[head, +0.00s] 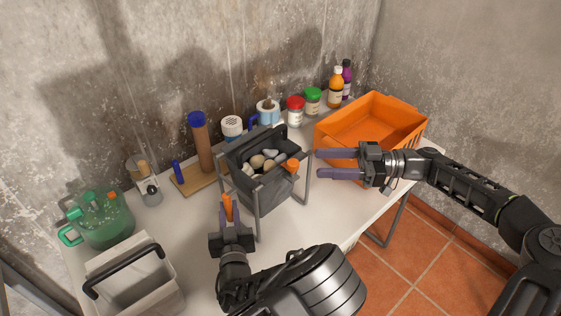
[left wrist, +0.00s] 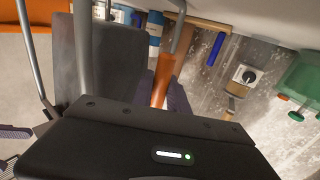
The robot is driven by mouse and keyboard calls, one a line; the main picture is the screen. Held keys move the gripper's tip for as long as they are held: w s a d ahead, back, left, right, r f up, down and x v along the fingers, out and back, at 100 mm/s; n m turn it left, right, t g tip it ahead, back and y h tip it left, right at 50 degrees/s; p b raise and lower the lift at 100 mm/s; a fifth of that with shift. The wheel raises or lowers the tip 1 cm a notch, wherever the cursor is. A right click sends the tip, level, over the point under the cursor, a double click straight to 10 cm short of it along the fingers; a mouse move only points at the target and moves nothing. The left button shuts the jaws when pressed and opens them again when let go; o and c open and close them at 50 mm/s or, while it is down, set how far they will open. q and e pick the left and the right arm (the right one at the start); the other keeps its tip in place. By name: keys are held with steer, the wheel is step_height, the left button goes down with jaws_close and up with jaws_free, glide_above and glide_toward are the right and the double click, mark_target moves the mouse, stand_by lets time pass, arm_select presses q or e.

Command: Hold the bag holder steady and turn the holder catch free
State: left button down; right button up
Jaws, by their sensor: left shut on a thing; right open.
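The bag holder (head: 256,203) is a grey metal frame on the table, carrying a dark grey bag (head: 265,190) with pale and tan stones inside. My left gripper (head: 229,209) is shut on an orange grip at the holder's left side. This orange grip (left wrist: 162,80) also shows between the fingers in the left wrist view. The orange holder catch (head: 292,166) sits on the holder's right side, near the top. My right gripper (head: 320,163) is open and empty, just right of the catch and apart from it, fingers pointing left.
An orange crate (head: 385,143) stands behind my right gripper. Jars and bottles (head: 296,111) line the wall. A brown cylinder (head: 200,145) stands behind the holder. A green jug (head: 100,222) and a grey bin (head: 125,285) stand at left. Bare table (head: 305,220) lies right of the holder.

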mark_target(281, 172)
steer(key=a, duration=1.1)
steer(key=shift+w+a, duration=0.15)
steer(key=shift+c, duration=0.6)
jaws_close()
